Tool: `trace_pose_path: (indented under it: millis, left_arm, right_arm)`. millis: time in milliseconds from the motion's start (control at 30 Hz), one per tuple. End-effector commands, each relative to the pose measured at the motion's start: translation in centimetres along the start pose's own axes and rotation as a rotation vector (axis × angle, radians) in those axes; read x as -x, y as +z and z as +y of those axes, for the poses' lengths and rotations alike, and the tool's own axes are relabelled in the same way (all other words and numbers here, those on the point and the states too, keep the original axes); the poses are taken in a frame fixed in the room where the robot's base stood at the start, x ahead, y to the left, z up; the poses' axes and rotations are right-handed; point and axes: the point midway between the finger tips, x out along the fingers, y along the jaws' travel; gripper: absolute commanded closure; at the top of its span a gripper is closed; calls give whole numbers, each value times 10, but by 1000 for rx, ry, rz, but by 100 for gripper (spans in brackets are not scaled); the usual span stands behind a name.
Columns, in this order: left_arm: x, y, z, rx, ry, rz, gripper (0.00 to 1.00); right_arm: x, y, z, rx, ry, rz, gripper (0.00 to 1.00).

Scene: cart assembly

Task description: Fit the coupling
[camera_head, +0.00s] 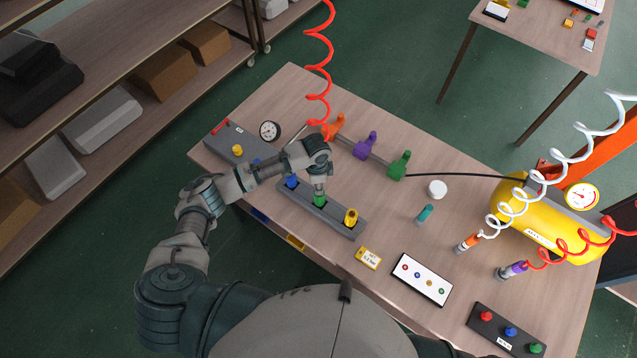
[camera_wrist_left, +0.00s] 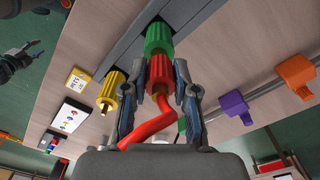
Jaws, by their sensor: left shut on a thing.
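My left gripper (camera_head: 318,190) is over the dark grey block with blue (camera_head: 291,182), green (camera_head: 319,199) and yellow (camera_head: 350,217) fittings. In the left wrist view it (camera_wrist_left: 160,88) is shut on a red coupling (camera_wrist_left: 160,72) with a red hose (camera_wrist_left: 150,128) bending away from it. The red coupling is in line with the green fitting (camera_wrist_left: 158,38) and appears to meet its end; I cannot tell whether it is seated. The yellow fitting also shows in the wrist view (camera_wrist_left: 111,90). A dark gripper-like part, probably my right gripper (camera_wrist_left: 32,52), shows small at the wrist view's left edge.
Orange (camera_head: 333,127), purple (camera_head: 366,145) and green (camera_head: 398,165) valves stand on a rail behind the block. A yellow tank (camera_head: 545,225) with coiled hoses is at the right. A card with colored dots (camera_head: 421,280) lies in front.

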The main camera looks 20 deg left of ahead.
Motion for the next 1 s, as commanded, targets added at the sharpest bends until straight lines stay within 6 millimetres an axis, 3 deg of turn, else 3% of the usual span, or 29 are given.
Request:
trace_pose_path:
  millis: [300, 333, 433, 767, 867, 1000]
  left_arm:
    - [0, 0, 0, 0, 0, 0, 100]
    - [0, 0, 0, 0, 0, 0, 64]
    - [0, 0, 0, 0, 0, 0, 43]
    - [2, 0, 0, 0, -1, 1, 43]
    - [13, -1, -1, 0, -2, 2, 43]
    - [42, -1, -1, -2, -3, 3, 43]
  right_arm:
    - [0, 0, 1, 1, 1, 0, 60]
    - [0, 0, 1, 1, 1, 0, 60]
    - [0, 0, 2, 1, 2, 0, 60]
    - [0, 1, 4, 3, 5, 0, 60]
    - [0, 1, 4, 2, 4, 0, 60]
    - [0, 1, 3, 2, 3, 0, 60]
